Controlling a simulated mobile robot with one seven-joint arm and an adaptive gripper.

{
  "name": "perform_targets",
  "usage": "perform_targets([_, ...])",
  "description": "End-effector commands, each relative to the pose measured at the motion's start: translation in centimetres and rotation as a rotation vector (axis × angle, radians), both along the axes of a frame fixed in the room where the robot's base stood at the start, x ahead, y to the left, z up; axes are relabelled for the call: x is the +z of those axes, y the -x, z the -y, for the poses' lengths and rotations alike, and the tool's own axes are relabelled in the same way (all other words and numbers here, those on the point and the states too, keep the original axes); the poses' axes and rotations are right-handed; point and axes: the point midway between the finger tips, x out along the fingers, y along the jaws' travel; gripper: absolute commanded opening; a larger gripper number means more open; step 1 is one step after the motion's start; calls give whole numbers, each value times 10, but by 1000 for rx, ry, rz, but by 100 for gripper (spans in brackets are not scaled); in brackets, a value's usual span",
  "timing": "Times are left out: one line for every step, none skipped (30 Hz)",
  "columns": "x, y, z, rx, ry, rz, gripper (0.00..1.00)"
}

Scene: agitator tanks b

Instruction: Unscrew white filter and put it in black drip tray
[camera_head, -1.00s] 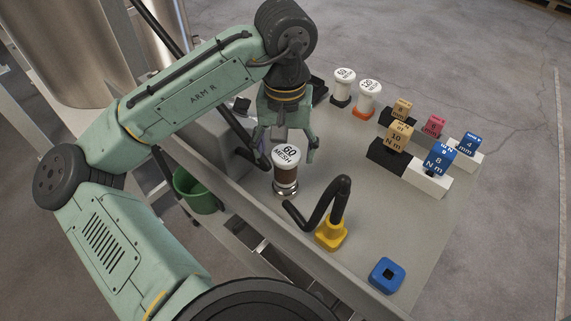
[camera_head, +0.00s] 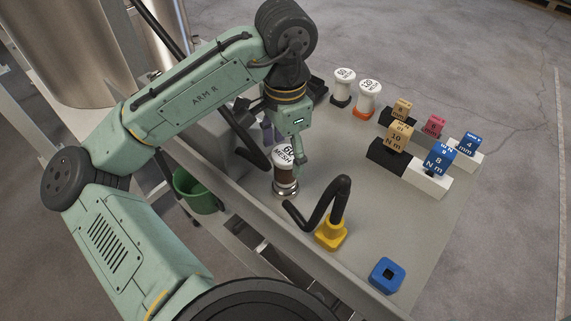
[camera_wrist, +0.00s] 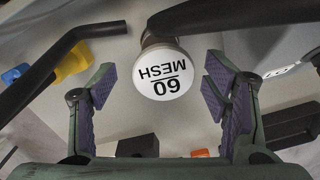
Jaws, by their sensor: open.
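The filter (camera_head: 283,157) has a round white cap marked "60 MESH" and a brown body, and stands upright on a metal fitting (camera_head: 285,189) on the bench. In the wrist view its white cap (camera_wrist: 160,72) lies between and slightly ahead of my finger pads. My gripper (camera_head: 284,148) is directly above and around the cap, open, with one finger on each side. In the wrist view my gripper (camera_wrist: 160,90) shows gaps between both purple pads and the cap. A dark, tray-like thing (camera_head: 318,88) behind my wrist is partly hidden; I cannot tell if it is the drip tray.
A bent black handle on a yellow base (camera_head: 331,234) stands close in front. A blue square piece (camera_head: 387,275) lies near the bench corner. Two white-capped filters (camera_head: 369,95) and several labelled blocks (camera_head: 397,137) stand at the back right. A green bucket (camera_head: 198,190) hangs at the left.

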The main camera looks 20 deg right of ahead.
Motion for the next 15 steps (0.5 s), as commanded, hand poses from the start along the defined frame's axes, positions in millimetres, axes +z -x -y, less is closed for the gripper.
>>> perform_targets([0, 0, 0, -2, 0, 0, 69])
perform_targets([0, 0, 0, -1, 0, 0, 69])
perform_targets([0, 0, 0, 0, 0, 0, 69])
perform_targets([0, 0, 0, 0, 0, 0, 69])
perform_targets([0, 0, 0, 0, 0, 0, 69])
perform_targets([0, 0, 0, 1, 0, 0, 69])
perform_targets([0, 0, 0, 1, 0, 0, 69])
perform_targets([-1, 0, 0, 1, 0, 0, 69])
perform_targets([-3, 0, 0, 1, 0, 0, 69])
perform_targets([-4, 0, 0, 1, 0, -1, 69])
perform_targets([-6, 0, 0, 1, 0, -1, 69])
perform_targets([-10, 0, 0, 1, 0, -1, 69])
perform_targets([-12, 0, 0, 1, 0, -1, 69])
perform_targets([-15, 0, 0, 1, 0, -1, 69])
perform_targets([-19, 0, 0, 1, 0, -1, 69])
